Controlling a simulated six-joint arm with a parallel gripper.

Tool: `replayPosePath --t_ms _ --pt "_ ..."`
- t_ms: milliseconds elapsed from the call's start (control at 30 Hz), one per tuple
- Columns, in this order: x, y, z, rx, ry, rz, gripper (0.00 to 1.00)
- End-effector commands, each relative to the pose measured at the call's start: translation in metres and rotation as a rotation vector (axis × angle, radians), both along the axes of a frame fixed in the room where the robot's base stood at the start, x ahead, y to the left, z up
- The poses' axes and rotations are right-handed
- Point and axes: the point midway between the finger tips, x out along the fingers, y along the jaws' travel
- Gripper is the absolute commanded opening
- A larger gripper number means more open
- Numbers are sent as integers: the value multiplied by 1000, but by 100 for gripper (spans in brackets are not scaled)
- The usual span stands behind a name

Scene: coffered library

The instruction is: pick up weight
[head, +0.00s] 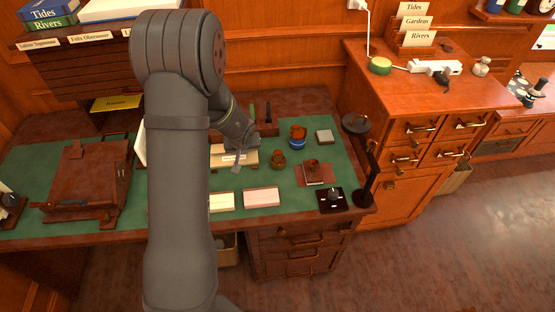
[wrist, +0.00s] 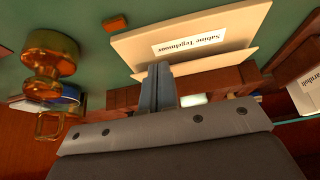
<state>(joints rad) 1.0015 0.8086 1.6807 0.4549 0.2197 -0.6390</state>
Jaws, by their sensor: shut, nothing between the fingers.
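A brass, knob-topped piece that looks like the weight (head: 278,159) stands on the green desk top in the head view, just right of my gripper (head: 237,167). In the wrist view the brass weight (wrist: 48,62) is at the upper left, apart from my fingers. My gripper (wrist: 158,72) is shut and empty. Its fingers point at a cream folder (wrist: 225,30) labelled "Sabine Tegelmuur". I cannot tell whether they touch it. My arm hides part of the desk in the head view.
A blue-based item with a brown top (head: 297,142) stands behind the weight. A dark red pad (head: 316,176) lies to its right, with a black switch box (head: 332,200) in front. Pale cards (head: 261,198) lie nearer. A wooden box (head: 85,180) is far left.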

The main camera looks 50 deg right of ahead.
Motion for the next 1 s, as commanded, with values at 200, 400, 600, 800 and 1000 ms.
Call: replayPosePath --t_ms 200,400,600,800,1000 --pt "0 0 0 0 0 0 28" --pt "0 0 0 0 0 0 67" --pt "0 0 0 0 0 0 74" --pt "0 -3 5 16 -5 -13 74" --pt "-11 -21 37 151 -6 -119 74"
